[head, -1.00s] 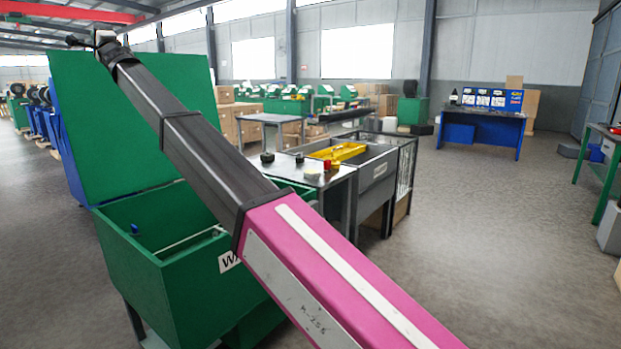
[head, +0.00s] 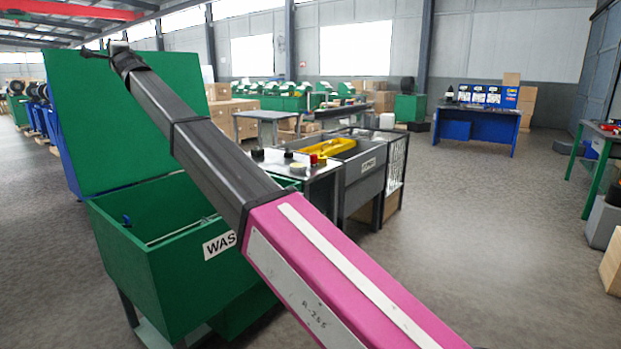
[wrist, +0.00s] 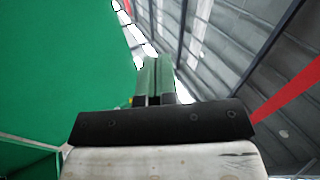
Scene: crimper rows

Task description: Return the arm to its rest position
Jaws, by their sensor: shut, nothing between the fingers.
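My arm (head: 200,150) stretches from the bottom right up to the upper left in the head view, a pink link below and dark grey links above. Its far end is raised in front of the open green lid of the wash bin. In the wrist view my gripper (wrist: 152,64) shows as two fingers side by side, shut with nothing between them. In the head view the gripper is too small to make out clearly. The wrist view shows a green panel filling the left side and the roof structure on the right.
The green wash bin (head: 185,275) stands below my arm, its lid (head: 80,110) raised behind. A grey sink unit (head: 362,178) with a yellow tray (head: 328,147) stands right of it. A blue table (head: 478,125) is at the back. Open floor lies right of centre.

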